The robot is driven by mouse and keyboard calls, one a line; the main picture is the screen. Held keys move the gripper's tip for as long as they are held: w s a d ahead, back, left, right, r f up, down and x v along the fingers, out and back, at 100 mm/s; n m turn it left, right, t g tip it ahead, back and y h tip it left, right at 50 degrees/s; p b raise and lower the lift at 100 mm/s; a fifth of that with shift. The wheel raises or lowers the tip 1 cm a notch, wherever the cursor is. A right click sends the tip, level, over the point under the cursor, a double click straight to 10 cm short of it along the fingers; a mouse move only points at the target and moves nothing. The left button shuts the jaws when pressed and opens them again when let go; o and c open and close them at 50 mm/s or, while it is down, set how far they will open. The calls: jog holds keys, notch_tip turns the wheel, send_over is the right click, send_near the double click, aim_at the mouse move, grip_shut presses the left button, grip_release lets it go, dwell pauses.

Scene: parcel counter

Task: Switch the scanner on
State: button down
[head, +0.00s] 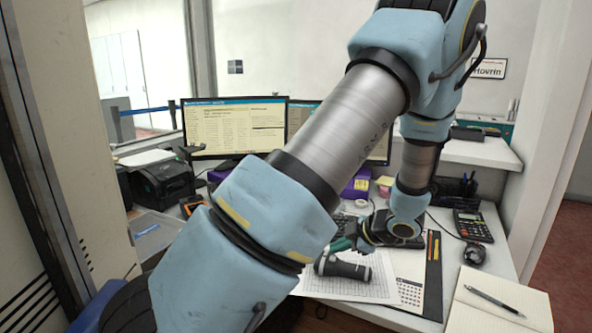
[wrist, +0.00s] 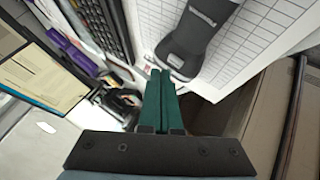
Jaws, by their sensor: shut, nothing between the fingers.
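The scanner, a dark grey and black handheld device with a pale label, lies on a printed grid sheet near the front of the desk (head: 343,268). In the wrist view the scanner (wrist: 196,38) lies at the upper middle, its end close to my fingertips. My gripper (head: 343,243) is just left of and behind the scanner in the head view, partly hidden by my arm. In the wrist view the green fingers of my gripper (wrist: 159,72) are together, with nothing between them. I cannot tell whether the fingertips touch the scanner.
A monitor (head: 235,127) and a black printer (head: 160,182) stand behind to the left. A calculator (head: 472,226), a mouse (head: 474,254) and an open notebook with a pen (head: 497,302) lie to the right.

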aim_at(336, 262)
jog(key=shift+f, duration=0.35)
jog(key=shift+f, duration=0.4)
dwell(0.6)
jog(key=shift+r, duration=0.1)
jog(key=shift+r+p, duration=0.75)
jog(key=shift+r, duration=0.05)
notch_tip(336, 262, up, 6)
jog(key=p, duration=0.5)
jog(key=shift+p, duration=0.35)
